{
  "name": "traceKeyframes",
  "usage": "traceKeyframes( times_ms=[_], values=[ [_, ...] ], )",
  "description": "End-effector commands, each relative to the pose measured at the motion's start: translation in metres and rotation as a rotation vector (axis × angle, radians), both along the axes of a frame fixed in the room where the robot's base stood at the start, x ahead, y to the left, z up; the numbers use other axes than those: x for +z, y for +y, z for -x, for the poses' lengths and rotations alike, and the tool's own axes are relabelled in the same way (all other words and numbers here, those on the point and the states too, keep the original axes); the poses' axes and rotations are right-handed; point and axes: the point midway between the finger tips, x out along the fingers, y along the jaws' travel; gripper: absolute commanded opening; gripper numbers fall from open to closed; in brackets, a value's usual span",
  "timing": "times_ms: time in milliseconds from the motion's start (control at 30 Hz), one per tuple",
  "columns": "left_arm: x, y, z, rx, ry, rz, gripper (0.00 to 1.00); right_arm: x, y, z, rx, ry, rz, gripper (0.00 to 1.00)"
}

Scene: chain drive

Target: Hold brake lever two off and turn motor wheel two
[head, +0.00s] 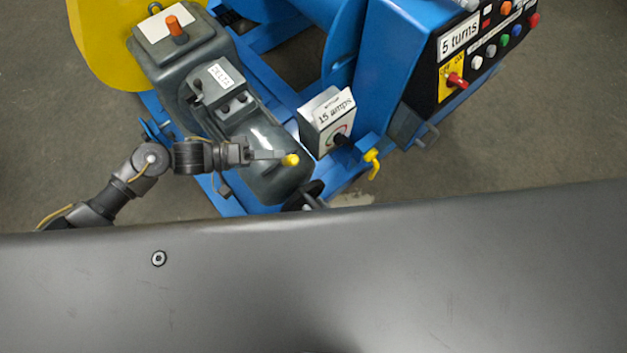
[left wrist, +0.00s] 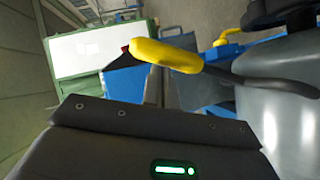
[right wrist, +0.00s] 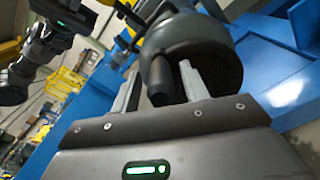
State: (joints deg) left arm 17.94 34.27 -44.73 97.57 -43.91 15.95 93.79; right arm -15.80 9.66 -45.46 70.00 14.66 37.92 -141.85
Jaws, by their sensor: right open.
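The yellow-ended brake lever (head: 290,160) sits by the grey motor housing (head: 275,185). In the left wrist view its yellow grip (left wrist: 165,55) crosses in front of my left gripper, with a dark rod running right. My left gripper (head: 268,155) is at the yellow grip in the head view; its finger gap is unclear. The dark motor wheel (right wrist: 200,45) fills the upper middle of the right wrist view, with a dark peg handle (right wrist: 160,82). My right gripper (right wrist: 163,88) is open with the peg between its fingers. The wheel's edge (head: 305,193) is partly hidden in the head view.
A small sign with a dial (head: 327,122) stands behind the lever. Another yellow handle (head: 372,163) is to its right. A blue control cabinet (head: 385,60) with coloured buttons and a "5 turns" label stands at the upper right. Open floor (head: 530,140) lies right of it.

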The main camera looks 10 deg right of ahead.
Motion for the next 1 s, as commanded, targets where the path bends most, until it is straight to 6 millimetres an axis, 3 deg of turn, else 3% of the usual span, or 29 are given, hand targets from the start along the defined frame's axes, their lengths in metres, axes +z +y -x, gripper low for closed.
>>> traceKeyframes(
  times_ms=[33,533,867,1000],
  values=[
    [-0.0041,-0.0058,0.0114,-0.024,0.017,0.002,0.0,-0.0003,0.0035,-0.0051,-0.001,-0.001,0.0,0.45],
    [-0.0041,-0.0058,0.0114,-0.024,0.017,0.002,0.0,-0.0004,0.0103,-0.0148,0.0,0.0,0.0,0.44],
    [-0.0041,-0.0058,0.0114,-0.024,0.017,0.002,0.0,-0.0004,0.0103,-0.0144,0.001,0.0,0.0,0.01],
    [-0.0041,-0.0063,0.0114,-0.024,0.017,0.002,0.0,-0.0003,0.01,-0.0142,0.001,0.0,-0.001,0.0]
  ],
)
